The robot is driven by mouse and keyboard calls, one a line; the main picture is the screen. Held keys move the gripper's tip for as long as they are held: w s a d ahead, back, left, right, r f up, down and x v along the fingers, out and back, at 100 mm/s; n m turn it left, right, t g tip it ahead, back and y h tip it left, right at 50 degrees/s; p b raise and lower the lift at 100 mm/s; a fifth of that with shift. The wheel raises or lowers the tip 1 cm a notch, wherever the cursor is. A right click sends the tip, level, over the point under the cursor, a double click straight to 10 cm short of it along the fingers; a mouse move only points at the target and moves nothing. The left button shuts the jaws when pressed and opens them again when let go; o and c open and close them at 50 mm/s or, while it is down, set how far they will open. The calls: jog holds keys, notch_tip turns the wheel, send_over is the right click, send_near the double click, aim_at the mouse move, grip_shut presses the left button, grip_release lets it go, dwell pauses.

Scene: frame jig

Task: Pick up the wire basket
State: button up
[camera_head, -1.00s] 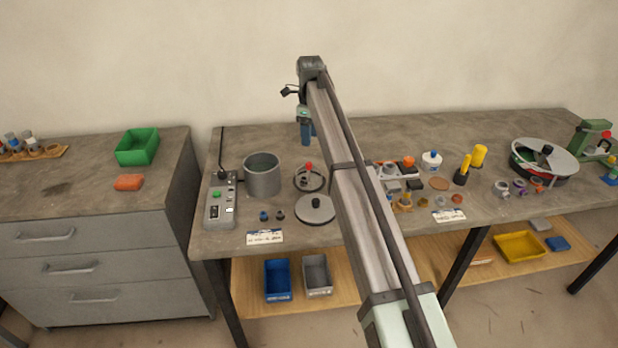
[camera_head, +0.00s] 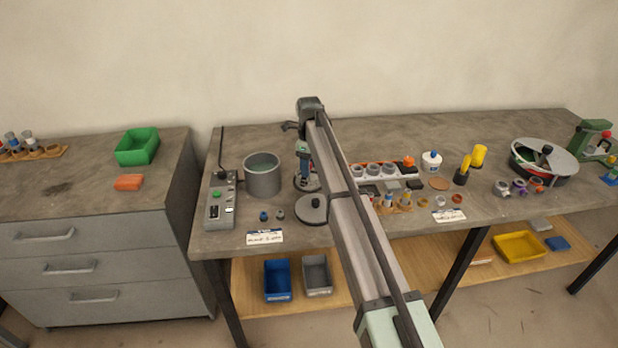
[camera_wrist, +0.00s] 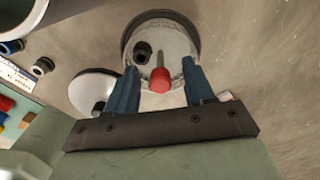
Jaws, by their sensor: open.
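The wire basket (camera_wrist: 184,42) is a round, shallow basket with a dark rim and a central post topped by a red knob (camera_wrist: 160,80). In the wrist view my gripper (camera_wrist: 159,66) is open, with one blue finger on each side of the post and knob. In the head view my gripper (camera_head: 305,178) is lowered over the basket (camera_head: 298,185), hiding most of it. I cannot tell whether the fingers touch it. A small dark round part (camera_wrist: 142,52) shows inside the basket.
A grey pot (camera_head: 262,178) stands close on the left, beside a control box (camera_head: 221,203). A round lid (camera_head: 313,213) lies just in front of the basket. Small parts and a rack (camera_head: 390,170) lie to the right. The bench behind is clear.

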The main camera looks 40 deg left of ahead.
jog(key=shift+f, duration=0.65)
grip_shut()
